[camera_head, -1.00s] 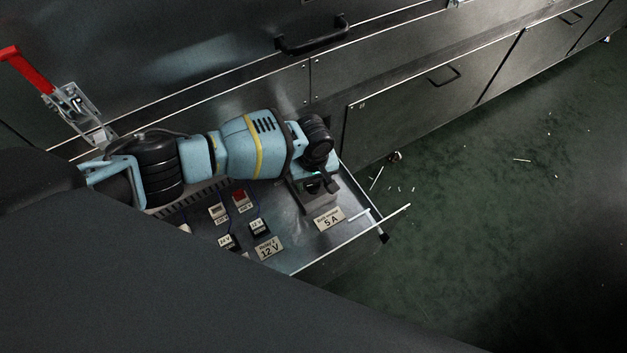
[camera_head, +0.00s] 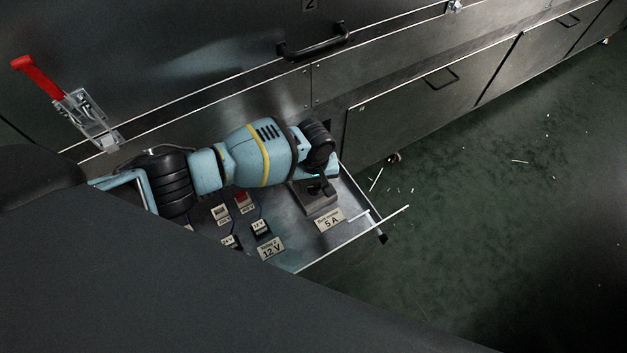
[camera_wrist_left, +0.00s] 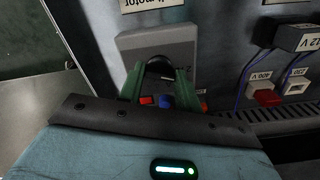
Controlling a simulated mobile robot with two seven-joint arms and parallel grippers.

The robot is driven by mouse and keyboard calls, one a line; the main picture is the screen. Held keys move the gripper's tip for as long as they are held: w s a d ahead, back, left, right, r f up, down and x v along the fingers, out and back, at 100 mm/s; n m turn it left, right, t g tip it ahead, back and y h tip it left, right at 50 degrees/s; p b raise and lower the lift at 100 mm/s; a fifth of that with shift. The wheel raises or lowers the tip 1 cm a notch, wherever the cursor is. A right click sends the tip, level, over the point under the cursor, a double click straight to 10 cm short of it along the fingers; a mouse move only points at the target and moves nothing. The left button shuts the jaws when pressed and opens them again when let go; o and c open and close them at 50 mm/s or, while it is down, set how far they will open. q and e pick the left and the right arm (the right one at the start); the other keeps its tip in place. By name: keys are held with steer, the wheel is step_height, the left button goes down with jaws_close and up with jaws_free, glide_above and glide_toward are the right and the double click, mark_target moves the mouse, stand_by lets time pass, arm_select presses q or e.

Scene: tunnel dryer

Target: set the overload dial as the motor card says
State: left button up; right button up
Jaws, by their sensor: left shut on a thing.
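The overload unit is a grey box (camera_head: 321,206) in the open drawer, and it fills the top middle of the left wrist view (camera_wrist_left: 185,42). Its black dial (camera_wrist_left: 158,66) shows between the green fingers of my left gripper (camera_wrist_left: 158,78). The gripper is shut on the dial, one finger on each side. In the head view my left gripper (camera_head: 318,187) is over the box and hides most of the dial. The dial's setting cannot be read. The motor card (camera_head: 329,221), reading 5 A, lies beside the box. My right gripper is not in view.
A red-handled clamp (camera_head: 88,118) stands at the left. Cabinet fronts with a black handle (camera_head: 315,42) rise behind. The green floor (camera_head: 480,230) at right is mostly clear.

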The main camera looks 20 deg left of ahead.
arm_select(q)
steer(key=shift+r+m+p, duration=0.15)
steer(key=shift+m+p, duration=0.45)
steer(key=shift+p, duration=0.05)
steer(key=shift+m+p, duration=0.5)
steer(key=shift+m, duration=0.7)
steer(key=m, duration=0.4)
steer(key=shift+m, duration=0.3)
steer(key=m, duration=0.4)
steer(key=shift+m, duration=0.3)
steer(key=m, duration=0.3)
steer(key=shift+m, duration=0.3)
steer(key=m, duration=0.4)
steer(key=shift+m, duration=0.3)
steer(key=m, duration=0.3)
steer(key=shift+w+m, duration=0.1)
steer(key=shift+m, duration=0.2)
steer(key=shift+m+b, duration=0.3)
steer(key=shift+m, duration=1.7)
